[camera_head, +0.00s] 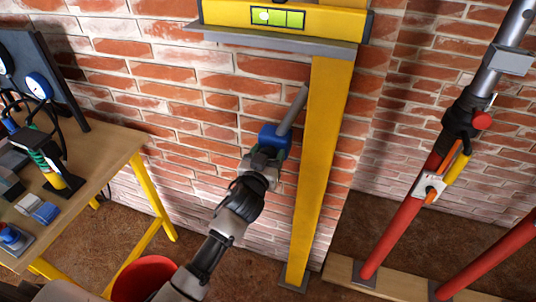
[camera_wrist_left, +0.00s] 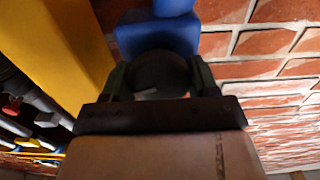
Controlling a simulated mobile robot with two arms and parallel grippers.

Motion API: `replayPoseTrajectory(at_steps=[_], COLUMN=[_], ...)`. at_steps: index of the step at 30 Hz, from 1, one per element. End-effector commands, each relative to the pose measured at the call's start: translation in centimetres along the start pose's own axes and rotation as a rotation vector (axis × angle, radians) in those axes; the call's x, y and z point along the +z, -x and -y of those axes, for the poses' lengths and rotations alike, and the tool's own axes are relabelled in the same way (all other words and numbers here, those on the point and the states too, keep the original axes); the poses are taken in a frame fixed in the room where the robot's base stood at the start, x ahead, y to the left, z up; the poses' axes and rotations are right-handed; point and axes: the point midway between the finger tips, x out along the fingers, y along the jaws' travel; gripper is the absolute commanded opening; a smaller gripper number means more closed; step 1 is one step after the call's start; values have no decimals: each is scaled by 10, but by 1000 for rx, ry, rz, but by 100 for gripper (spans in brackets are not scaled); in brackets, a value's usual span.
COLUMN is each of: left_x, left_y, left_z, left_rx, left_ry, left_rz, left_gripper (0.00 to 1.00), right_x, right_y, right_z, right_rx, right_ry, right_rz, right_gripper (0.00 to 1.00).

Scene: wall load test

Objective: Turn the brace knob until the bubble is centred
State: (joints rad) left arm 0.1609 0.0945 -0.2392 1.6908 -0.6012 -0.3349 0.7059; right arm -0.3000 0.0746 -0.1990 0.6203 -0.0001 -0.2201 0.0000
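The yellow spirit level (camera_head: 228,14) lies on a grey plate on top of a yellow post (camera_head: 318,165). Its green vial (camera_head: 279,17) shows a pale bubble (camera_head: 264,16) left of the middle. A blue block (camera_head: 274,139) sits on a grey rod left of the post; it also shows in the wrist view (camera_wrist_left: 158,35). My left gripper (camera_head: 265,162) is at the block's near side. In the wrist view its fingers (camera_wrist_left: 160,82) flank a dark round knob (camera_wrist_left: 158,70) and appear to touch both sides. My right gripper is out of view.
A brick wall stands close behind. A wooden table (camera_head: 105,165) with gauges and tools is at the left, with a red bucket (camera_head: 145,278) in front. Red props (camera_head: 392,240) stand on a plank (camera_head: 345,273) at the right.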

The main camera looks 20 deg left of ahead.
Motion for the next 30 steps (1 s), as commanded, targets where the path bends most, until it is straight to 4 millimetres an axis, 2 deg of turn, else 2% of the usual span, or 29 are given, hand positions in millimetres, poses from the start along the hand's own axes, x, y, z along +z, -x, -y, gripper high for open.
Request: replayPoseTrajectory(at_steps=[1, 4, 14, 30], left_x=[0, 0, 0, 1], left_y=[0, 0, 0, 0], left_z=[0, 0, 0, -2], left_rx=[0, 0, 0, 0], left_ry=[0, 0, -57, -442], left_rz=[0, 0, 1, 2], left_gripper=[50, 36, 36, 36], right_x=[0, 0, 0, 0], right_y=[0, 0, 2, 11], right_z=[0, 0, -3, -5], right_rx=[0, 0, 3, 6], right_ry=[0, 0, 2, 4], right_rz=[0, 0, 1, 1], right_gripper=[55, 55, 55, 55])
